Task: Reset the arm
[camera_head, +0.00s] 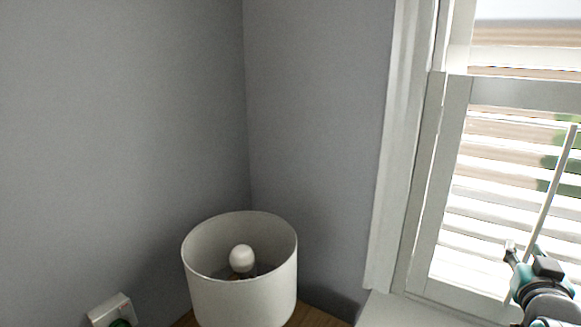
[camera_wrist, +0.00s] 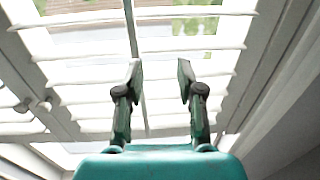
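My gripper (camera_wrist: 160,80) points at the window shutter in the wrist view. Its two fingers stand apart with nothing between them. In the head view my gripper (camera_head: 523,252) shows at the lower right, in front of the white slatted shutter (camera_head: 483,190). The shutter's tilt rod (camera_head: 553,190) rises just beside it in the head view. I cannot tell whether the gripper touches the shutter.
A white drum lamp (camera_head: 241,297) with a bare bulb stands on a wooden surface (camera_head: 318,318) in the corner. A white socket box (camera_head: 110,310) is at the lower left. A white sill (camera_head: 385,312) runs below the window. Grey walls (camera_head: 120,130) close off the left.

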